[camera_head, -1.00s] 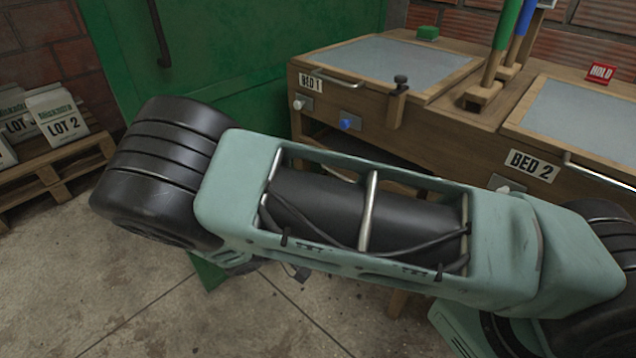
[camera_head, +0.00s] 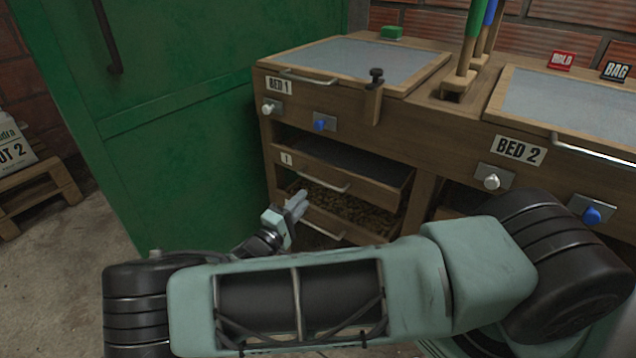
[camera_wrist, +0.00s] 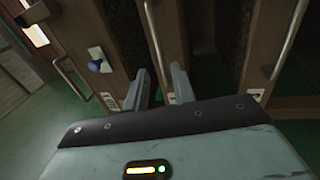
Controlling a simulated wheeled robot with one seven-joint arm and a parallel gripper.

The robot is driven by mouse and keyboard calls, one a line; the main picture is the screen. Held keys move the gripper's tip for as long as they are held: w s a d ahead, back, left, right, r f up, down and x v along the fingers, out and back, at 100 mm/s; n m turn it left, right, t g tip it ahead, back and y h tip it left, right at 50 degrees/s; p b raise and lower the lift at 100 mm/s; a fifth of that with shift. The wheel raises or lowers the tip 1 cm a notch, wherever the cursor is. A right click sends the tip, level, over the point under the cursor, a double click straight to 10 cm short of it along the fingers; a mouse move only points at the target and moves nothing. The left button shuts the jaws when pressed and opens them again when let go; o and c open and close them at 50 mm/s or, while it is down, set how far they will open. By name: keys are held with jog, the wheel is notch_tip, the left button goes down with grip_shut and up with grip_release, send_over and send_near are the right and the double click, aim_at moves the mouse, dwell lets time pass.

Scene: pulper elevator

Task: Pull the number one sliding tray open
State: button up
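The number one tray (camera_head: 375,186) is a wooden drawer under BED 1, with a small "1" plate at its left and a metal bar handle (camera_head: 325,183). A dark interior shows above its front edge; I cannot tell how far out it stands. My gripper (camera_head: 296,205) is in front of the cabinet, just below the handle's left end in the head view. In the wrist view my gripper (camera_wrist: 160,82) has two separated fingers and holds nothing. A bar handle (camera_wrist: 154,35) there runs down toward the gap between them; whether the fingers reach around it is unclear.
A lower tray (camera_head: 355,229) with brown contents sits beneath. A pale knob (camera_head: 268,108) and a blue knob (camera_head: 320,121) stick out above the tray. A green cabinet (camera_head: 180,130) stands close on the left. BED 2 (camera_head: 519,150) adjoins on the right.

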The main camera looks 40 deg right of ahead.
aim_at(318, 180)
jog(key=x, duration=0.8)
jog(key=shift+w+d, duration=0.1)
jog(key=shift+d, duration=0.2)
grip_shut()
